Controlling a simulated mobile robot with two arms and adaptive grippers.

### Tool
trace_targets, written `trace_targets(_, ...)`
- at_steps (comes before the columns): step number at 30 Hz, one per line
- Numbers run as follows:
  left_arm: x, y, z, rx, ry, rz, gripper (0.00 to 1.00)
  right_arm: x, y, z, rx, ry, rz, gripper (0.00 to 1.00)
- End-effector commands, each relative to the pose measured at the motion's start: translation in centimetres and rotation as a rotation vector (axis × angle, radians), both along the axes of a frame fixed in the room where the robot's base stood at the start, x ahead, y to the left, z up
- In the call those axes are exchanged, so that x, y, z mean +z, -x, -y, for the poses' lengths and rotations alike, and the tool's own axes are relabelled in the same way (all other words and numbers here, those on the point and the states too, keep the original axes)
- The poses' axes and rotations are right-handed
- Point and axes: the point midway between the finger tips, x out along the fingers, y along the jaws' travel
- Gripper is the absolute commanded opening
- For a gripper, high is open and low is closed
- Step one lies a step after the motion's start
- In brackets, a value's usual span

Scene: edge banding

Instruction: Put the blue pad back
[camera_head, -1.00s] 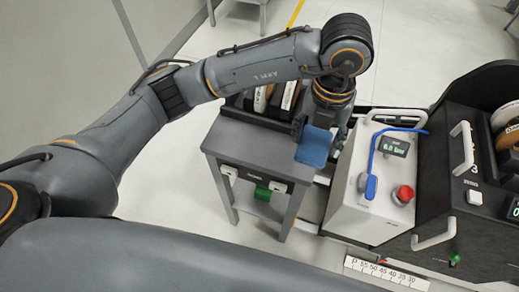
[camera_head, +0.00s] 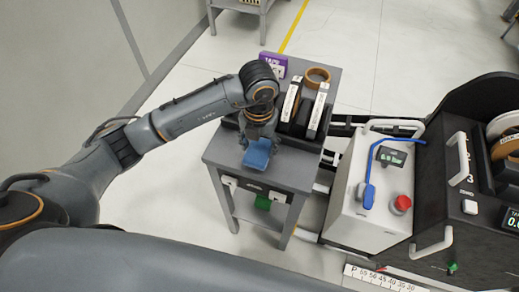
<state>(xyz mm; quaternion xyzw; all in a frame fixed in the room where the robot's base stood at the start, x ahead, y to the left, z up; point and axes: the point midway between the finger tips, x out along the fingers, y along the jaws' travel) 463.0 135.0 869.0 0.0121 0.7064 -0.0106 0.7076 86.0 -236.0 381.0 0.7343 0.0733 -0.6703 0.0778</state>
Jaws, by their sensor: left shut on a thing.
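The blue pad (camera_head: 257,154) is a small flat block in the grip of my left gripper (camera_head: 258,136). My left gripper points down and is shut on the pad, over the front part of the grey side table (camera_head: 291,170). I cannot tell whether the pad touches the tabletop or hangs just above it. My right gripper is not in view.
On the table behind the gripper stand black holders with white-labelled rolls (camera_head: 318,108), a brown ring (camera_head: 317,76) and a purple box (camera_head: 273,64). To the right are a white unit with a blue hose (camera_head: 371,170) and a red knob (camera_head: 402,203), then a black machine (camera_head: 440,190).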

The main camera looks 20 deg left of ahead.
Motion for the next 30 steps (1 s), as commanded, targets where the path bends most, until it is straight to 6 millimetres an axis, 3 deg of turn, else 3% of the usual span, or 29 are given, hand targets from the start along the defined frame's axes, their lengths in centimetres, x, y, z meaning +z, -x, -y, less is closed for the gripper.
trace_targets(6, -2.5, 0.2, 0.2, -0.002, 0.002, -0.003, 0.31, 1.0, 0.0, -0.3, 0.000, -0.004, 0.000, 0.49)
trace_targets(17, -3.0, 0.1, 0.2, -0.003, 0.002, -0.002, 0.31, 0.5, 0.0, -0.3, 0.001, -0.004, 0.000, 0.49)
trace_targets(18, -2.9, 0.1, 0.2, -0.003, 0.002, -0.002, 0.66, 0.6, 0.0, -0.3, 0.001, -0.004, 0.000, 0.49)
trace_targets(21, -2.9, 0.1, 0.2, -0.002, 0.002, -0.002, 0.83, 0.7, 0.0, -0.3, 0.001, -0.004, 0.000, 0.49)
trace_targets(30, -2.8, 0.1, 0.2, -0.002, 0.002, -0.002, 0.83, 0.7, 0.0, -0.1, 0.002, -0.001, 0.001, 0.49)
